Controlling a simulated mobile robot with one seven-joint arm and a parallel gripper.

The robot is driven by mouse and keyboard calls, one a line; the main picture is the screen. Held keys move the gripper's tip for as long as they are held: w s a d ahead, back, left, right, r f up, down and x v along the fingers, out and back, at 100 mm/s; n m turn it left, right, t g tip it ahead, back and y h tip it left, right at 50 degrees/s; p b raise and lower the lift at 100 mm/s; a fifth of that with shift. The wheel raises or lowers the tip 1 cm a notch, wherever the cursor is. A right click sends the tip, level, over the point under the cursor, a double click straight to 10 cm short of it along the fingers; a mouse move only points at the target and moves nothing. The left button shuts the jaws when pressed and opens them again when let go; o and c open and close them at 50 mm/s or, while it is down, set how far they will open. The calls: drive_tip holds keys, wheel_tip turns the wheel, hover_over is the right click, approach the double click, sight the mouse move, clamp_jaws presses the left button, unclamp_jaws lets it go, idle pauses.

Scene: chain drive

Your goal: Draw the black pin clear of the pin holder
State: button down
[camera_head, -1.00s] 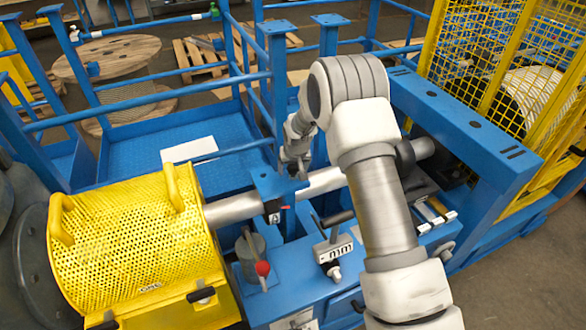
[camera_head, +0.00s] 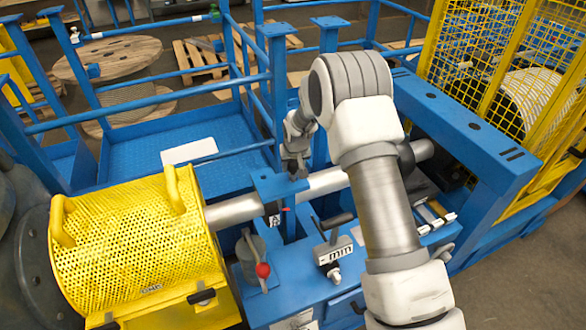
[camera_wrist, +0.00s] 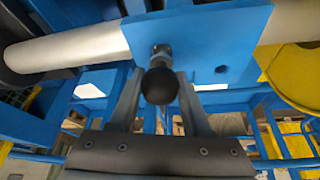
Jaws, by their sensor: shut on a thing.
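The black pin (camera_wrist: 160,85) shows in the wrist view as a round black knob on a short metal stem. The stem meets the face of the blue pin holder (camera_wrist: 205,45), a plate in front of a pale horizontal tube. My gripper (camera_wrist: 160,79) is shut on the pin, with one finger on each side of the knob. In the head view my gripper (camera_head: 297,170) is at the back edge of the blue holder (camera_head: 277,186). The black pin is hidden there. How deep the stem sits in the holder cannot be told.
A yellow perforated guard (camera_head: 135,245) stands at the left of the grey tube (camera_head: 235,211). A red-knobbed lever (camera_head: 263,270) and a black-handled clamp (camera_head: 334,250) are in front. Blue rails (camera_head: 150,104) stand behind, and a yellow mesh cage (camera_head: 510,75) is at the right.

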drive_tip(key=shift+r+p, duration=2.05)
drive_tip(key=shift+r, duration=3.65)
drive_tip(key=shift+w+a, duration=0.1)
